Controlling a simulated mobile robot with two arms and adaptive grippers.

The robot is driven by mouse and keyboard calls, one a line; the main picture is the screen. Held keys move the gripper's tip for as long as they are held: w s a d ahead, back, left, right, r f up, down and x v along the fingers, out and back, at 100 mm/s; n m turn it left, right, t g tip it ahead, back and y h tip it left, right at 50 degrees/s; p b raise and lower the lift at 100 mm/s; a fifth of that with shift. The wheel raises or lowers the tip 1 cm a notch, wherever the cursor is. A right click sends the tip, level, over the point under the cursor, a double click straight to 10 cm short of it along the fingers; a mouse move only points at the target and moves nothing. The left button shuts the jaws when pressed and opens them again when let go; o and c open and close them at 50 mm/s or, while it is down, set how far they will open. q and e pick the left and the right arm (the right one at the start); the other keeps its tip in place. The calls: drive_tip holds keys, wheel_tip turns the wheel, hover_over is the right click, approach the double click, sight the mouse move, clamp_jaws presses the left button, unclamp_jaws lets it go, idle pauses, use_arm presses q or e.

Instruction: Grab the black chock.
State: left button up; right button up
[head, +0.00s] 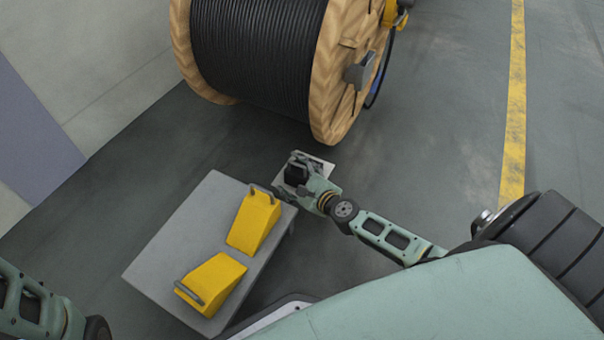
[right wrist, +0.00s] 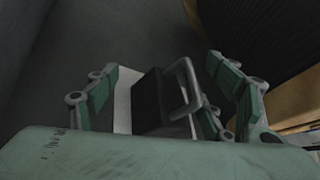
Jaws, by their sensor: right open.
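The black chock (head: 295,174) sits on a small pale plate (head: 322,166) in front of the cable drum, partly hidden by my right gripper (head: 301,172) in the head view. In the right wrist view, the black chock (right wrist: 147,98) shows its dark body and a grey handle (right wrist: 188,84) on its right. My right gripper (right wrist: 160,85) is open, with fingers to the left and right of the chock; whether they touch it I cannot tell. My left gripper is out of view; only part of the left arm shows at the lower left.
Two yellow chocks (head: 254,220) (head: 212,280) with grey handles lie on a low grey table (head: 165,262), left of my right gripper. A large wooden drum (head: 335,85) of black cable stands behind. A yellow floor line (head: 514,110) runs at right, with clear floor before it.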

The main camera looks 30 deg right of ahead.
sight(287, 172)
drive_tip(key=b+x, duration=0.1)
drive_tip(key=x, duration=0.2)
drive_tip(key=shift+w, duration=0.1)
drive_tip(key=shift+c, duration=0.2)
